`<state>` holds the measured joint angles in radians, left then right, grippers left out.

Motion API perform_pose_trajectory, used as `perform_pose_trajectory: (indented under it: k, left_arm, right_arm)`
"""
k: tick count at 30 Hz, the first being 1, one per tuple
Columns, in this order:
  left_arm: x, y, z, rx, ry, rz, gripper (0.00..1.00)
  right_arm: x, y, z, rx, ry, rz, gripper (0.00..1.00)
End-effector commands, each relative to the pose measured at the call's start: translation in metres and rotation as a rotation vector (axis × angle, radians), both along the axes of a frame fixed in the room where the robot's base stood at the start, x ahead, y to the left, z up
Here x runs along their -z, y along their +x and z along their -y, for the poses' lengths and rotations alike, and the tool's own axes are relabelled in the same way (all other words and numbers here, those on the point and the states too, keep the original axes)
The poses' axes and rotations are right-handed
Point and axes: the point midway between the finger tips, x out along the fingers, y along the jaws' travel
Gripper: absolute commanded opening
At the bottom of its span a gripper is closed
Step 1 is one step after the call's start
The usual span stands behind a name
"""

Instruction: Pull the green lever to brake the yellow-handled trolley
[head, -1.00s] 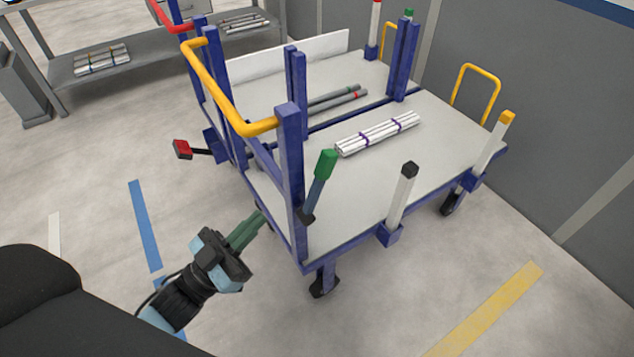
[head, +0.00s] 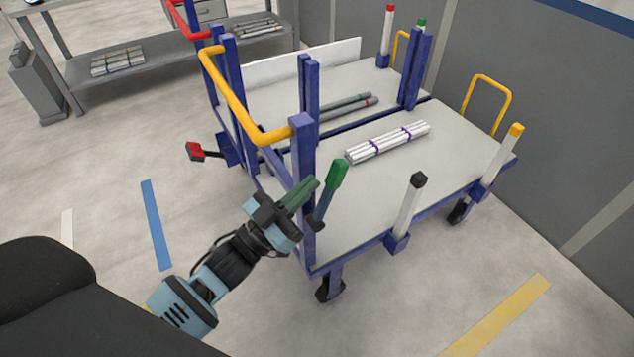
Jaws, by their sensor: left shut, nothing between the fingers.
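The yellow-handled trolley (head: 445,170) has a grey deck, blue posts and a yellow push handle (head: 232,92). The green lever (head: 337,174) is a green grip on a dark blue stem at the trolley's near left corner post, leaning up and to the right. My left gripper (head: 310,184) has its greenish fingers shut and empty, close left of the lever in the picture and overlapping the corner post. I cannot tell whether the fingers touch the post or lever. My right gripper is not in view.
A white pipe bundle (head: 388,142) lies on the deck. Posts with black (head: 418,180) and orange (head: 516,130) tops stand along the near edge. A second trolley with a red lever (head: 195,151) stands behind. Floor in front is clear.

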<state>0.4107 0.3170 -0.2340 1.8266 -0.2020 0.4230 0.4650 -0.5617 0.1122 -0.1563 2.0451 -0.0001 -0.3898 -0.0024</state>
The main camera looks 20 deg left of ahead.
Motion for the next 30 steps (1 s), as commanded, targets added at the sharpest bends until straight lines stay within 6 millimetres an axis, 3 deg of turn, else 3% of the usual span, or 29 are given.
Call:
perform_pose_trajectory:
  k: [7, 22, 30]
  left_arm:
    - [0.013, 0.024, 0.012, -0.001, 0.0, -0.006, 0.0]
    - [0.015, 0.029, 0.014, 0.0, 0.002, -0.008, 0.0]
    - [0.008, 0.04, 0.023, 0.001, 0.065, -0.081, 0.0]
  right_arm:
    - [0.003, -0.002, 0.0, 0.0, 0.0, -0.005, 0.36]
    - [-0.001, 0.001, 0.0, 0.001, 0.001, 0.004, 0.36]
    - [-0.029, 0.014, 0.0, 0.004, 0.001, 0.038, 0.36]
